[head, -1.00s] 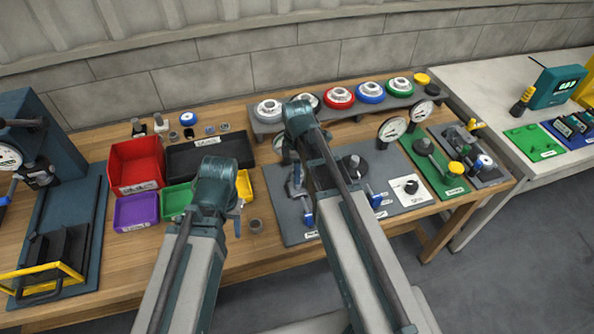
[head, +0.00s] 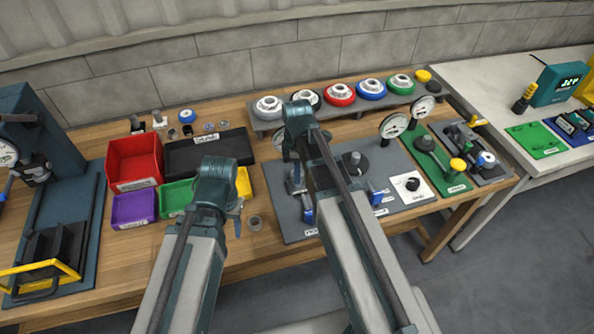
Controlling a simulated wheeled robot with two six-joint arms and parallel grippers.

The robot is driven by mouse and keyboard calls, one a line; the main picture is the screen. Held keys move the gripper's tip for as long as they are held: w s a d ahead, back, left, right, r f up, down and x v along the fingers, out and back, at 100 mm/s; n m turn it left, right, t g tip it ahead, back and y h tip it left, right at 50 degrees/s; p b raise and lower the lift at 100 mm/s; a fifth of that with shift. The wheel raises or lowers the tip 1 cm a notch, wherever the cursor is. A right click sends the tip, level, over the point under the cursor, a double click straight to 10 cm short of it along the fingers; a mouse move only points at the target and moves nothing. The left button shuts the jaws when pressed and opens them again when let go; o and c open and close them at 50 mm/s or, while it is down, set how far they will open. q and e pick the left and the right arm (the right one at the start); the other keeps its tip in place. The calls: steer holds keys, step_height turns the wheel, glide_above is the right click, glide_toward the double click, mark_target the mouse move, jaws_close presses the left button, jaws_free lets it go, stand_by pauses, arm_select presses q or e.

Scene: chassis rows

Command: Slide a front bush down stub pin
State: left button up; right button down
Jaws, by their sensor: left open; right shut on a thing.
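My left gripper (head: 238,217) hangs over the bench front, open and empty; its wrist partly covers it. A short grey ring-shaped bush (head: 254,223) stands on the wood just right of it, apart from the fingers. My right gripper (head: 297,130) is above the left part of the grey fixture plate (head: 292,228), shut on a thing. Its fingers and the held thing are mostly hidden by my own wrist and arm, so I cannot tell how it sits to any pin. The stub pin cannot be made out.
Red (head: 134,160), purple (head: 134,208) and green (head: 176,197) bins and a black tray (head: 208,153) stand left. A rack (head: 262,124) of coloured discs runs behind. Dial gauges (head: 394,125) and a green plate (head: 440,170) stand right. A dark press (head: 45,140) is far left.

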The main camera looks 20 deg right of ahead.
steer(key=shift+c, duration=1.4)
jaws_free()
arm_select(q)
steer(key=shift+r, duration=0.15)
arm_select(e)
steer(key=shift+r, duration=0.1)
arm_select(q)
step_height(320, 180, up, 14)
steer(key=p, duration=1.3)
steer(key=shift+f+p, duration=0.2)
steer(key=shift+p, duration=0.2)
arm_select(e)
step_height(320, 180, up, 14)
steer(key=shift+f, duration=0.2)
arm_select(q)
steer(key=shift+f+b, duration=1.5)
steer(key=shift+f, duration=0.05)
arm_select(e)
steer(key=s+a+f+m+h, duration=0.1)
steer(key=s+a+f+m, duration=0.2)
steer(key=s+a+m, duration=0.7)
steer(key=shift+s+a+m, duration=0.2)
steer(key=shift+s+m, duration=0.6)
steer(key=shift+s, duration=1.35)
